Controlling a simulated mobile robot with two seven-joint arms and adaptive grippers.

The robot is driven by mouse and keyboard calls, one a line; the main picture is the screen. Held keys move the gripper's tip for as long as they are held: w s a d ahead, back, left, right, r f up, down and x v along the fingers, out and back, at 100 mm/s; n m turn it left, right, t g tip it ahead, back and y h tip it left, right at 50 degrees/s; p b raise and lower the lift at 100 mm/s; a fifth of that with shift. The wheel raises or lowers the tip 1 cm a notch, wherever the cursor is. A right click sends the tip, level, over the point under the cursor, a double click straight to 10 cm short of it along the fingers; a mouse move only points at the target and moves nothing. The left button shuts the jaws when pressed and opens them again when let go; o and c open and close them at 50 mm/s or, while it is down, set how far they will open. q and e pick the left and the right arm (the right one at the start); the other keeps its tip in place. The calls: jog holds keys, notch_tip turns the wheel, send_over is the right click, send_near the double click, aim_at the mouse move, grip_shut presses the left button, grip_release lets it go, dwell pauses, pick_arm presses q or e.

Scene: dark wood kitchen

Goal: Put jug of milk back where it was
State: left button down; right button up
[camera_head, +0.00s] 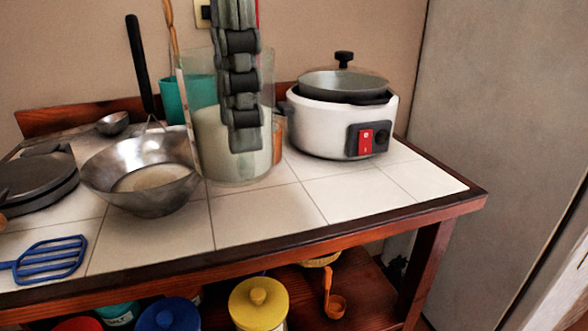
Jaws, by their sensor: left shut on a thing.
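The clear jug of milk (207,150) is at the middle of the tiled counter, upright, with white milk in its lower part. My left gripper (243,135) comes down from the top edge and is shut on the jug. One dark jointed finger shows across the jug's side; the other finger is hidden. The jug's base looks close to the tiles, but I cannot tell whether it touches them. My right gripper is not in view.
A metal strainer bowl (155,202) stands close left of the jug. A white cooker (330,124) stands to the right. A teal container (174,101) is behind. A blue spatula (52,258) lies at front left. The front tiles (265,217) are clear. Lidded jars (258,303) sit below.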

pick_arm(q)
jog(key=w+d+f, duration=0.1)
jog(key=w+f, duration=0.1)
jog(key=f, duration=0.1)
jog(key=w+d+f+p, duration=0.1)
jog(key=w+d+f, duration=0.1)
jog(key=w+f, duration=0.1)
jog(key=w+d+f, duration=0.2)
jog(key=w+f, duration=0.1)
jog(key=shift+d+f+p, duration=0.25)
jog(key=shift+f+p, duration=0.05)
jog(key=shift+f, duration=0.05)
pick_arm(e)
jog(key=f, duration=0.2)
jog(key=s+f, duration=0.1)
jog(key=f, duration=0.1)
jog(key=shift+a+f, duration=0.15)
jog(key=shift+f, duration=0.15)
pick_arm(q)
jog(key=shift+f, duration=0.15)
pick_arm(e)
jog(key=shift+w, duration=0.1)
pick_arm(q)
jog(key=c, duration=0.9)
grip_release()
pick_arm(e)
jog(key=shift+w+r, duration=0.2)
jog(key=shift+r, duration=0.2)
